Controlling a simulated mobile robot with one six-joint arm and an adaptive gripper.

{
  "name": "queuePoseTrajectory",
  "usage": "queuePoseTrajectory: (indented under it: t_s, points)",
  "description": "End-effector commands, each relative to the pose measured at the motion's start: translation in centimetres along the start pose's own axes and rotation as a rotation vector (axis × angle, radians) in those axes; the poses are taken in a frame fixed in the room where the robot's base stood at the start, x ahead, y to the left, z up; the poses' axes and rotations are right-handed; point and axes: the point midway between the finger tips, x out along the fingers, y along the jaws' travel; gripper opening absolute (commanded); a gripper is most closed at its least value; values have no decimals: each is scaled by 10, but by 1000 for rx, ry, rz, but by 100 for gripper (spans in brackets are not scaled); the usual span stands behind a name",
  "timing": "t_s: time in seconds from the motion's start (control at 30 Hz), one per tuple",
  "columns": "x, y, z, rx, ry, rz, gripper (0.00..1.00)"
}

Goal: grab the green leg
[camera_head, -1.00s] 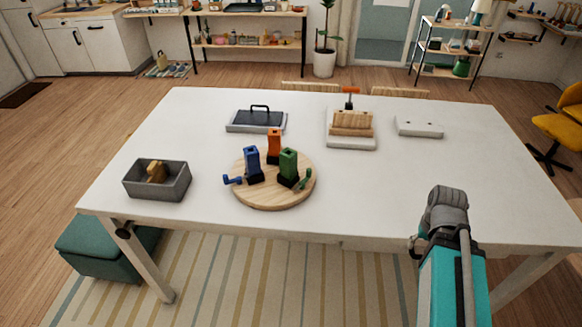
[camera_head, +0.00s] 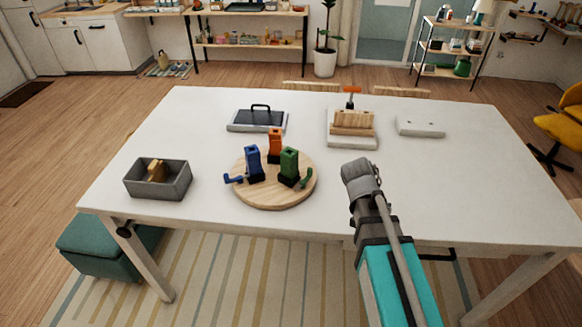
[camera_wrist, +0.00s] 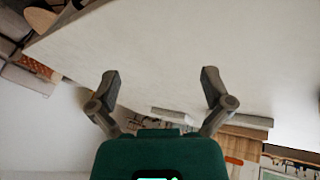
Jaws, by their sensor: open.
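The green leg (camera_head: 289,163) stands upright on a round wooden board (camera_head: 270,198), with a dark base and a small green lever-like part (camera_head: 306,178) beside it at right. A blue leg (camera_head: 253,161) and an orange leg (camera_head: 275,144) stand close by on the same board. My gripper (camera_head: 358,170) is to the right of the board, apart from it, near the table's front part. In the wrist view my gripper (camera_wrist: 160,76) has its two fingers spread with nothing between them but white tabletop. I cannot make out the green leg in the wrist view.
The white table (camera_head: 450,190) has free room at right. A grey bin (camera_head: 170,192) with a tan item is at left. A black-handled tray (camera_head: 257,121), a wooden-topped block (camera_head: 352,125) and a low white block (camera_head: 420,127) stand at the back.

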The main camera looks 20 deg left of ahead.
Motion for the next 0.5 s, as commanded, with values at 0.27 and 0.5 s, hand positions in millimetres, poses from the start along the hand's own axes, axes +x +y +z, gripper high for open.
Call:
queuePoseTrajectory:
  t_s: [0.27,0.5]
  points:
    - [-41,-72,-15,70,206,37,100]
    - [-87,-135,-16,138,395,18,100]
